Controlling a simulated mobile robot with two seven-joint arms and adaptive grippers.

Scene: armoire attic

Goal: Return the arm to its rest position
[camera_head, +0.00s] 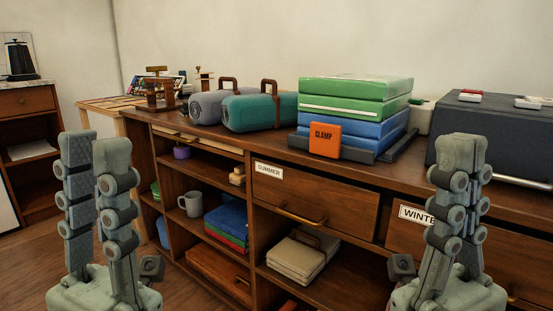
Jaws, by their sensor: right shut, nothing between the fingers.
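My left gripper (96,150) stands upright at the left of the head view, its two fingers apart and nothing seen between them. My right gripper (458,150) stands upright at the right, its fingers together and holding nothing. It is in front of the cabinet and covers part of the drawer labelled WINTER (380,240) and part of a dark case. Most of both arms is out of view.
A wooden cabinet (240,142) spans the view, with a SUMMER drawer (315,200) and open shelves. Floor shows at lower left.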

